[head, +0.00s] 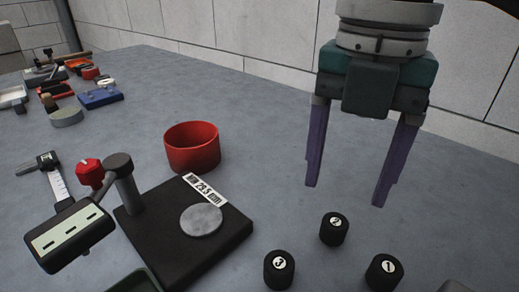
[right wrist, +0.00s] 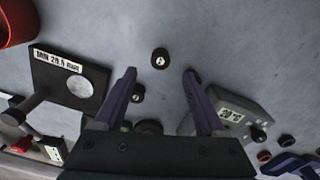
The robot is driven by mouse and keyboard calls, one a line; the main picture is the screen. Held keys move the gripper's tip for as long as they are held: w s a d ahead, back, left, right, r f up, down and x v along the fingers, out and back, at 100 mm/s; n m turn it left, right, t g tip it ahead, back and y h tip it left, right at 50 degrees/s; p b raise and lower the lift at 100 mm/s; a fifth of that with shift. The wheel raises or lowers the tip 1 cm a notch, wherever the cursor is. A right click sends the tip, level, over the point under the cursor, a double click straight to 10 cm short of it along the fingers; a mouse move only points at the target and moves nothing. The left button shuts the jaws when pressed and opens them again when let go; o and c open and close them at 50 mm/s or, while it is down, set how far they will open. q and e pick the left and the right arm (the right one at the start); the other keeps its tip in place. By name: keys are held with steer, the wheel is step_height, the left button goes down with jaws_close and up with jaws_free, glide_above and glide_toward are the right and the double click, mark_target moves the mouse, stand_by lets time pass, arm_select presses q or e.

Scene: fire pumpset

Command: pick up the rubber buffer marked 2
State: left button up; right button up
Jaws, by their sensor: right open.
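The rubber buffer marked 2 (head: 334,229) is a short black cylinder with a white number disc on top. It stands upright on the grey surface, and it also shows in the right wrist view (right wrist: 160,59). The buffer marked 3 (head: 279,270) is nearer and to its left; the buffer marked 1 (head: 384,272) is nearer and to its right. My right gripper (head: 345,194) points down with its purple fingers apart, empty, above buffer 2. In the right wrist view, buffer 2 appears between and slightly beyond the fingertips (right wrist: 159,72). My left gripper is not in view.
A black gauge stand (head: 190,232) with a round metal disc stands left of the buffers. A red cup (head: 192,147) is behind it. A grey device with a display (right wrist: 236,115) lies to the right. Several tools crowd the far left. The surface behind buffer 2 is clear.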

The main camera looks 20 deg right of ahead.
mark_target(336, 221)
step_height(336, 221, down, 7)
steer(key=shift+r+b, duration=0.1)
steer(key=shift+b, duration=0.5)
jaws_close()
stand_by(0.3)
